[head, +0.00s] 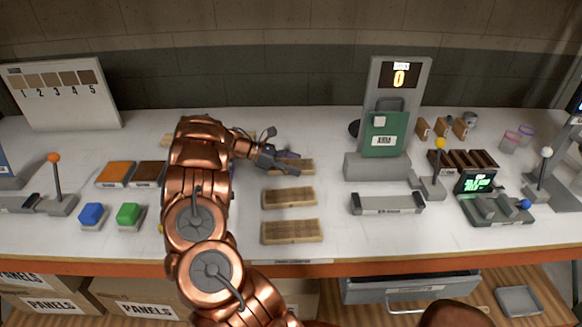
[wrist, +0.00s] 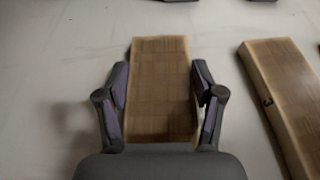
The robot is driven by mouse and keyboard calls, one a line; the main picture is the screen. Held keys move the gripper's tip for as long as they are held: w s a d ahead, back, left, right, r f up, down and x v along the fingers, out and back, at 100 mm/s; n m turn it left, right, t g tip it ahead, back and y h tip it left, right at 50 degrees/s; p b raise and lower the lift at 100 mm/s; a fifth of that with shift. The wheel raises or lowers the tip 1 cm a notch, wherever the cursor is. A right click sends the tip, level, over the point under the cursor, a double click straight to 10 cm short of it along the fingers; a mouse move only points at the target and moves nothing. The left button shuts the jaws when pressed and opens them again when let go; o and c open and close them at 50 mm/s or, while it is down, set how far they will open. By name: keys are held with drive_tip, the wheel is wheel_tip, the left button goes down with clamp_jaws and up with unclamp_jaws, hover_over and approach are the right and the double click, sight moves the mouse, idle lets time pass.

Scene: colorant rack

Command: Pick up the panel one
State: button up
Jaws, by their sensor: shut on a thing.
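A flat light-brown wooden panel (head: 306,166) lies at the back of a column of similar panels, at the middle of the white bench. My gripper (head: 289,163) reaches it from the left and is shut on its long sides. In the wrist view the panel (wrist: 160,85) lies between the two dark fingers, and its far end extends past the fingertips.
Two more wooden panels, a middle one (head: 289,196) and a front one (head: 291,231), lie nearer the bench edge. A grey stand with a green panel (head: 385,135) stands to the right. Blue (head: 92,214) and green (head: 129,214) buttons sit at left.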

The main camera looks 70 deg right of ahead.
sight(294, 165)
drive_tip(key=c, duration=0.3)
drive_tip(key=shift+r, duration=0.15)
drive_tip(key=shift+r+b, duration=0.4)
drive_tip(key=shift+r, duration=0.1)
wheel_tip(294, 165, up, 2)
drive_tip(key=shift+r+b, duration=0.15)
drive_tip(key=shift+b, duration=0.35)
drive_tip(key=shift+s+a, duration=0.5)
drive_tip(key=shift+a, duration=0.25)
drive_tip(key=s+a+b, duration=0.1)
drive_tip(key=s+a, duration=0.1)
drive_tip(key=a, duration=0.2)
drive_tip(key=s+a+r+b, duration=0.1)
drive_tip(key=s+a+b, duration=0.1)
drive_tip(key=s+a, duration=0.1)
drive_tip(key=s+a+b, duration=0.1)
drive_tip(key=s+a, duration=0.2)
drive_tip(key=a, duration=0.1)
drive_tip(key=shift+a+r, duration=0.2)
drive_tip(key=shift+a, duration=0.2)
drive_tip(key=shift+w, duration=0.15)
